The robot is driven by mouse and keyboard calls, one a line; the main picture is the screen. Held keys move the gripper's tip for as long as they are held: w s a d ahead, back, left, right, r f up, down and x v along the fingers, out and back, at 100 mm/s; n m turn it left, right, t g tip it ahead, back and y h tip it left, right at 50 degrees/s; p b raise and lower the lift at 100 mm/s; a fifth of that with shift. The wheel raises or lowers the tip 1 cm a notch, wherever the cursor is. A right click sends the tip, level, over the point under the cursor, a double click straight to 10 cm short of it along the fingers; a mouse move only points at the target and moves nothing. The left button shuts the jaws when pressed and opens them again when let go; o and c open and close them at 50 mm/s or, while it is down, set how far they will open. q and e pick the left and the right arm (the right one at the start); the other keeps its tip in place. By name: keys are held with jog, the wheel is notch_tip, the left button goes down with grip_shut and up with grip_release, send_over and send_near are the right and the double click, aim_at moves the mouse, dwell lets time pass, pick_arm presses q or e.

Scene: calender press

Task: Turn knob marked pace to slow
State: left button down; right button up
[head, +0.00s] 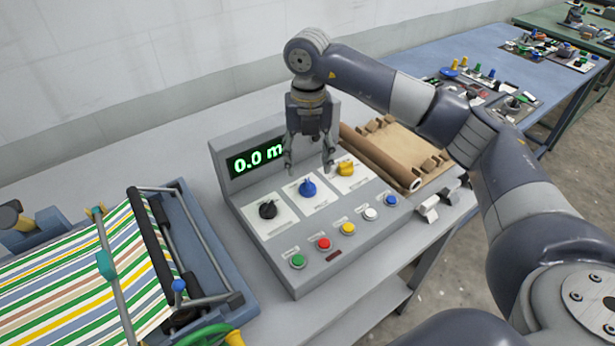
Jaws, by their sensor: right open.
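The grey control box (318,259) stands on the table in the middle of the head view. Its sloped top has a black knob (268,209), a blue knob (308,188) and a yellow knob (345,168), each on a white plate. The print on the plates is too small to read, so I cannot tell which knob is marked pace. My right gripper (309,170) is open and points down above the blue and yellow knobs, its fingers apart and empty. I cannot tell if it touches a knob. My left gripper is not in view.
The display (255,159) reads "0.0 m", partly hidden by my right gripper. Several coloured buttons line the box's front. A press with striped fabric (75,275) stands at left. A brown roll (380,158) lies to the right. A blue table (440,54) with parts stands behind.

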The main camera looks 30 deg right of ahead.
aim_at(308, 183)
notch_tip(308, 183, down, 7)
jog(key=shift+r+p, duration=0.15)
jog(key=shift+p, duration=0.5)
jog(key=shift+w, duration=0.1)
jog(key=c, duration=1.1)
